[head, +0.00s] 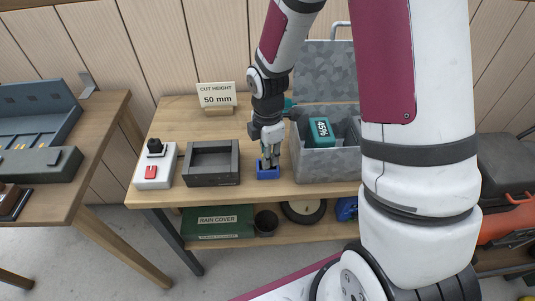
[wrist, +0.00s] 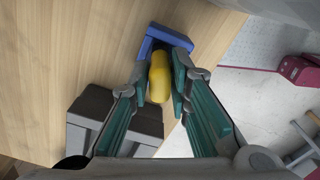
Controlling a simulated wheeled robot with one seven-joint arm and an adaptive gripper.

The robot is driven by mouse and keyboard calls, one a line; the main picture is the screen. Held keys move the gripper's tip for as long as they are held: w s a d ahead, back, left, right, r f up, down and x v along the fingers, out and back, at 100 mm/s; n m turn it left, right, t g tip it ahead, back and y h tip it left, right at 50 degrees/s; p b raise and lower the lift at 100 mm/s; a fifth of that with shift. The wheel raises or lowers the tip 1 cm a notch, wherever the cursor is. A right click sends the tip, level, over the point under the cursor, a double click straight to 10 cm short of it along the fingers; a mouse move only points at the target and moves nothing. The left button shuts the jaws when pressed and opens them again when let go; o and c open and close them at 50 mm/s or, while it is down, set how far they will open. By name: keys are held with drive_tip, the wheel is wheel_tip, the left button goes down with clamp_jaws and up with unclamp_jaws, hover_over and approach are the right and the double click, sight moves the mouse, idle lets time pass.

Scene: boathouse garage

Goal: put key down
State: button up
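My gripper (head: 270,158) points down over the front part of the wooden workbench, at a small blue holder (head: 267,174). The blue holder (wrist: 158,32) lies just beyond the fingertips, around the yellow piece's far end. I cannot tell whether the key rests in the holder or hangs just above it. The key cannot be made out in the head view.
A dark open tray (head: 212,181) stands left of the holder, then a white switch box (head: 154,180) with a red switch. A grey patterned case (head: 310,168) with a teal device (head: 320,132) stands close on the right. A sign (head: 217,94) reads "CUT HEIGHT 50 mm".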

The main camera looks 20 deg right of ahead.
drive_tip(key=shift+o, duration=1.2)
wheel_tip(320, 180, up, 12)
clamp_jaws()
idle(1.0)
